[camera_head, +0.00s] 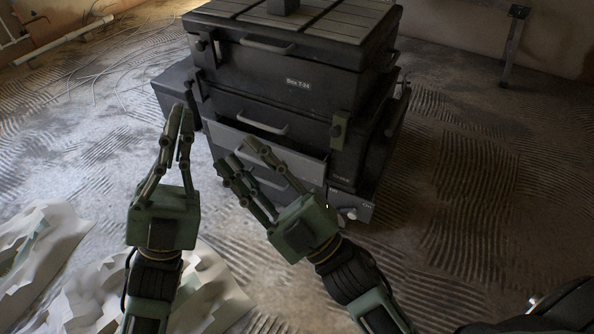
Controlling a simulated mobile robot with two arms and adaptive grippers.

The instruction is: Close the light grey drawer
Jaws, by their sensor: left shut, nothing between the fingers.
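A dark tool chest (290,75) stands in the upper middle of the head view. Its light grey drawer (308,166) sits low on the front and juts out past the dark drawers above, so it is partly pulled out. My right gripper (240,156) is in front of this drawer with its fingers spread, and it hides part of the drawer face and handle. I cannot tell whether it touches the drawer. My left gripper (181,112) is shut and empty, pointing up just left of the chest front.
A wheel or caster (348,214) shows at the chest's lower right. White broken plaster pieces (40,245) lie at the lower left. Thin wires (95,70) lie on the floor at upper left.

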